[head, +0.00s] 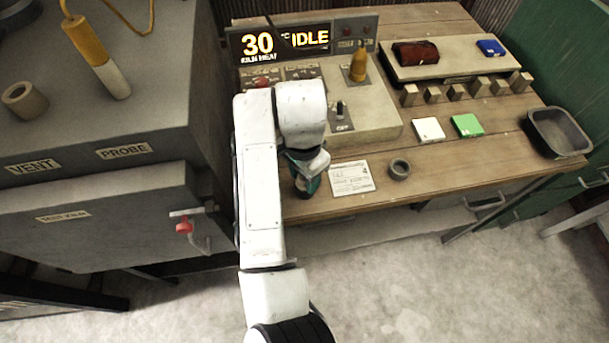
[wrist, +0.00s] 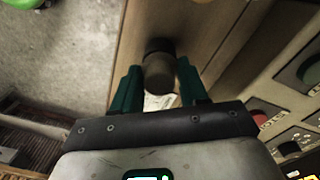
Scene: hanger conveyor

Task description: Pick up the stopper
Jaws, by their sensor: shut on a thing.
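My gripper (head: 304,176) is low over the front left part of the wooden bench, left of the paper card. In the wrist view its two green fingers (wrist: 158,72) are shut on a dark grey-brown round piece, which I take to be the stopper (wrist: 158,76). The stopper has a darker band at its far end. In the head view only a small dark part of it (head: 304,191) shows below the fingers. I cannot tell whether it touches the bench top.
A paper card (head: 350,178) and a dark ring (head: 399,169) lie right of my gripper. The control panel (head: 360,105) stands behind it. White (head: 429,129) and green (head: 467,125) blocks, several small blocks and a metal tray (head: 557,132) are further right. The grey kiln (head: 100,110) is left.

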